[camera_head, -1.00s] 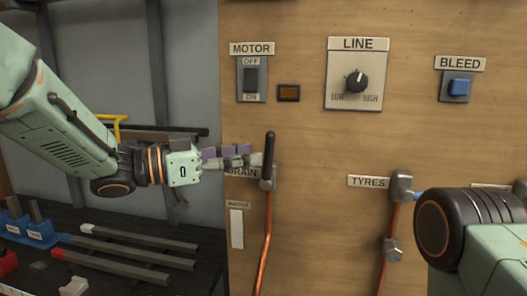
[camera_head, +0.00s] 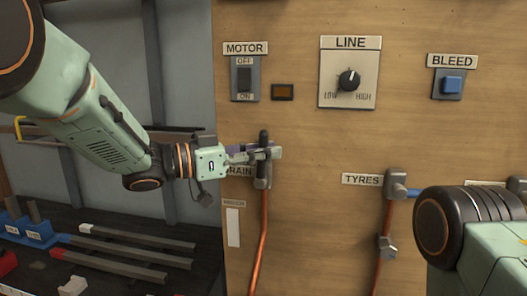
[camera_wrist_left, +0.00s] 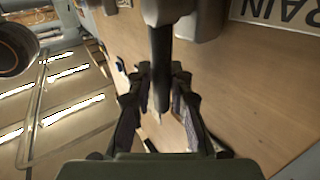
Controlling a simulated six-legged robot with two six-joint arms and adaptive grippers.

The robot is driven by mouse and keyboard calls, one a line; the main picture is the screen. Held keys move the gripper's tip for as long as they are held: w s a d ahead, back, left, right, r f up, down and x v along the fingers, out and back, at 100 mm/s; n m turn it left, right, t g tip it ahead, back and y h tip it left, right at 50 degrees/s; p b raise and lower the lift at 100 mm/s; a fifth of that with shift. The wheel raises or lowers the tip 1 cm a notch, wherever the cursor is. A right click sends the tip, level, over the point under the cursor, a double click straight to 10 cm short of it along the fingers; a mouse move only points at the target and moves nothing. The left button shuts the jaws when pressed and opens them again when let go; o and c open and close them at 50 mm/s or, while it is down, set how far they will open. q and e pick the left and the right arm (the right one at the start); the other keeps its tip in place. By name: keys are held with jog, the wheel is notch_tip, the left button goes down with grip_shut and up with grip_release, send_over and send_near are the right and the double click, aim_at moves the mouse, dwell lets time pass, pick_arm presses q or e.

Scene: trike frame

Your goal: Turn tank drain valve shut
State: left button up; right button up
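The drain valve is on the wooden panel at centre left in the head view. Its dark lever (camera_head: 263,140) stands upright above a copper pipe, beside a partly covered DRAIN label (camera_head: 240,171). My left gripper (camera_head: 264,153) reaches it from the left, its fingers narrowed around the lever. In the left wrist view the lever (camera_wrist_left: 161,62) runs between the two fingertips (camera_wrist_left: 161,78), with no clear gap on either side. The gripper looks shut on it. My right gripper is out of view; only part of my right arm shows at lower right.
The panel carries a MOTOR switch (camera_head: 245,79), a LINE knob (camera_head: 349,80), a blue BLEED button (camera_head: 453,85) and a TYRES valve (camera_head: 396,182). The copper drain pipe (camera_head: 263,235) runs down below the lever. Bars (camera_head: 125,254) and a blue holder (camera_head: 30,231) lie at lower left.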

pick_arm(q)
jog(key=shift+a, duration=0.15)
grip_shut()
jog(key=shift+d+f, duration=0.2)
dwell(0.4)
